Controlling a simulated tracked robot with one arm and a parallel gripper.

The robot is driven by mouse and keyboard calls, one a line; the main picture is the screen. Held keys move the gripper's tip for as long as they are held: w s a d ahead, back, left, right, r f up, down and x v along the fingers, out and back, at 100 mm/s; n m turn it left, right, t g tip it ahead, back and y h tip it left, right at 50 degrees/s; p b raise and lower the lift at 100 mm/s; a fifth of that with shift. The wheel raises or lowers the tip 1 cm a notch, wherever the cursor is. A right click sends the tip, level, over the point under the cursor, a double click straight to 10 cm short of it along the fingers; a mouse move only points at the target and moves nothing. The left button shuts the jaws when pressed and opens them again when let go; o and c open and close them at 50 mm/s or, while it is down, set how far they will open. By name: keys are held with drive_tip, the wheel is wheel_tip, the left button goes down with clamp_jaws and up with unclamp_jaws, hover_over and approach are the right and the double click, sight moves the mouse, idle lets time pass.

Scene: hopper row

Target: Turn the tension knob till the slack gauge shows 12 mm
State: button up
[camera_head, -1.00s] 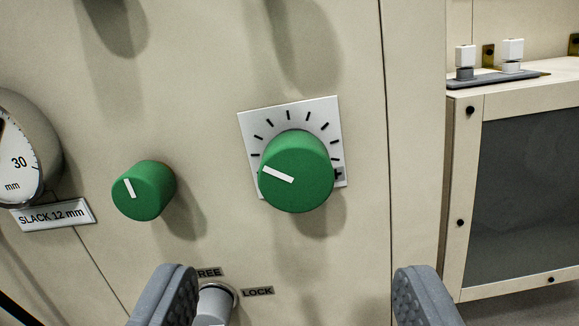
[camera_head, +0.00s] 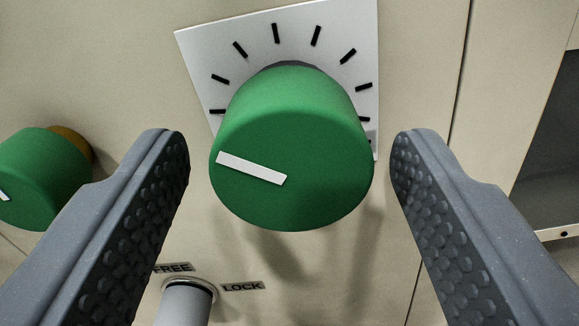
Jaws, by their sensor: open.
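A large green knob (camera_head: 295,130) with a white pointer bar stands out from a white dial plate (camera_head: 260,38) with black tick marks. Its pointer bar points to the left and slightly up. My gripper (camera_head: 290,160) is open, with one grey padded finger on each side of this knob and a gap on both sides. The fingers do not touch it. The slack gauge is out of view now.
A smaller green knob (camera_head: 40,175) is at the left edge, beyond my left finger. Below the large knob is a grey cylindrical part (camera_head: 186,302) between labels FREE (camera_head: 172,267) and LOCK (camera_head: 242,286). A dark panel (camera_head: 555,150) lies at the right.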

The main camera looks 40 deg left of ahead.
drive_tip(key=c, duration=1)
drive_tip(key=shift+a, duration=0.15)
drive_tip(key=shift+n+p, duration=0.3)
drive_tip(key=shift+r+n+p, duration=0.1)
drive_tip(key=shift+n+p, duration=1.8)
drive_tip(key=shift+n, duration=1.5)
drive_tip(key=shift+f, duration=0.2)
